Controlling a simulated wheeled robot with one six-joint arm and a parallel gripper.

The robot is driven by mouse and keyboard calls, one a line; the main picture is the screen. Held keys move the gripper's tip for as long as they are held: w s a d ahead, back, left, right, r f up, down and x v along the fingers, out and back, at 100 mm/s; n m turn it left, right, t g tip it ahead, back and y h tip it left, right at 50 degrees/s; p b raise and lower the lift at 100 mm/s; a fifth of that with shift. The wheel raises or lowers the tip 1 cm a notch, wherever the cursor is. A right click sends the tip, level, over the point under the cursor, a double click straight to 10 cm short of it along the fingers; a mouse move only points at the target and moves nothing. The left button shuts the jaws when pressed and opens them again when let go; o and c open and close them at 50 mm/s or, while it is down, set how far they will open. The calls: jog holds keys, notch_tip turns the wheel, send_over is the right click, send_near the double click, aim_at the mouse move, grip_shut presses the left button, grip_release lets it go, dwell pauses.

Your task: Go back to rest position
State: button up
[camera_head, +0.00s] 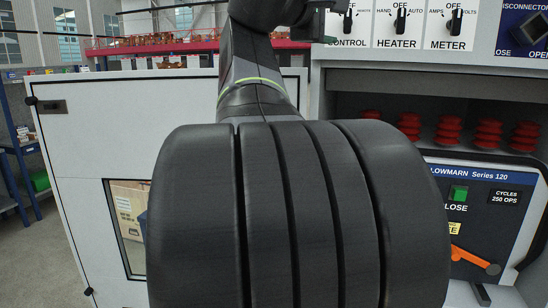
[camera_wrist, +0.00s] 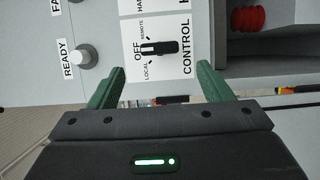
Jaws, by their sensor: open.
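My gripper (camera_wrist: 158,84) shows in the wrist view with its two green fingers spread apart and nothing between them. Beyond the fingertips is the CONTROL selector switch (camera_wrist: 160,47), a black knob on a white plate marked LOCAL, OFF and REMOTE. In the wrist view the panel appears turned on its side. The CONTROL switch (camera_head: 348,21) is also at the top of the head view, just right of my raised arm. My arm fills the middle of the head view and hides much of the cabinet. I cannot tell whether the fingers touch the panel.
HEATER (camera_head: 400,20) and METER (camera_head: 455,21) switches sit right of CONTROL. Below are red insulators (camera_head: 447,131) in a recess and a breaker front (camera_head: 480,205) with an orange handle (camera_head: 474,258). A white cabinet door (camera_head: 100,140) stands at left. Open floor is at far left.

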aim_at(346, 23)
jog(key=b+v, duration=0.1)
jog(key=v, duration=0.4)
jog(key=p+x, duration=0.4)
jog(key=x, duration=1)
jog(key=shift+d, duration=0.2)
jog(key=shift+f+n+b, duration=0.35)
jog(key=shift+n+b, duration=0.4)
jog(key=shift+n, duration=0.15)
jog(key=n, duration=0.1)
jog(key=n+t+b, duration=0.1)
jog(key=shift+s+a+r+n+h, duration=0.1)
jog(key=shift+s+a+n+h, duration=0.1)
jog(key=shift+n+h, duration=0.15)
jog(key=n+t+b, duration=0.1)
jog(key=n+t, duration=0.1)
jog(key=n, duration=0.2)
jog(key=shift+w+d+b, duration=0.1)
jog(key=shift+d+b, duration=0.05)
jog(key=shift+b, duration=0.2)
jog(key=shift+s+a+n+t, duration=0.25)
jog(key=shift+n+t, duration=0.15)
jog(key=shift+n, duration=0.35)
jog(key=b+v, duration=0.3)
jog(key=v, duration=0.7)
jog(key=shift+s+a+r, duration=0.15)
jog(key=shift+s+a, duration=0.1)
jog(key=shift+s, duration=0.15)
jog(key=shift+d, duration=0.1)
